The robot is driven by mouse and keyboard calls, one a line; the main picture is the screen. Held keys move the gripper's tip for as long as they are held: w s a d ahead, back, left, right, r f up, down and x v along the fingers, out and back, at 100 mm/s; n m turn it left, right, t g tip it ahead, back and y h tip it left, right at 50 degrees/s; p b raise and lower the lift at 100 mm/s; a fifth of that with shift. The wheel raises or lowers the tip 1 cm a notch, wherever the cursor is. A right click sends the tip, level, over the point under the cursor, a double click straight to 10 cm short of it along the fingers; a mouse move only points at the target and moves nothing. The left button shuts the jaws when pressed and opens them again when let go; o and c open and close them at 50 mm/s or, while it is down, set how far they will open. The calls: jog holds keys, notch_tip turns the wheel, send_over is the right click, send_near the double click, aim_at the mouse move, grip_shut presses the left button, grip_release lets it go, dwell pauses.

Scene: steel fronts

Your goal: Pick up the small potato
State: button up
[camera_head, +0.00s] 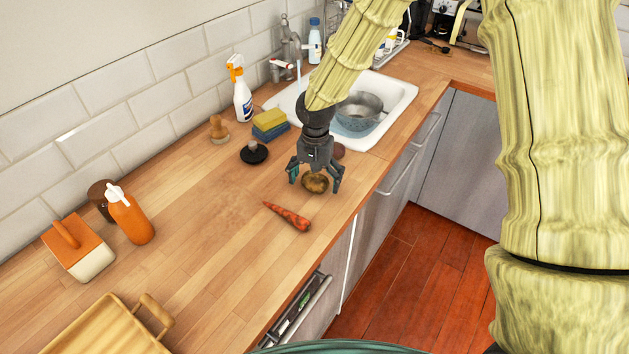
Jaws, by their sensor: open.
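The small potato (315,183) is round and brown and lies on the wooden counter near its front edge. My gripper (315,184) is open and points down over it, with one finger to its left and one to its right. The potato shows between the fingers. I cannot tell whether the fingers touch it. Its upper part is partly hidden by my gripper.
A carrot (288,216) lies just in front of the potato. A reddish-brown round thing (338,151) is partly hidden behind my gripper. A black-based stopper (254,153), sponges (270,124) and a spray bottle (240,90) stand behind. The sink (398,92) holds a metal pot (360,110).

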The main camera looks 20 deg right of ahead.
jog(key=shift+w+f, duration=0.1)
jog(key=shift+c, duration=1.4)
jog(key=c, duration=0.9)
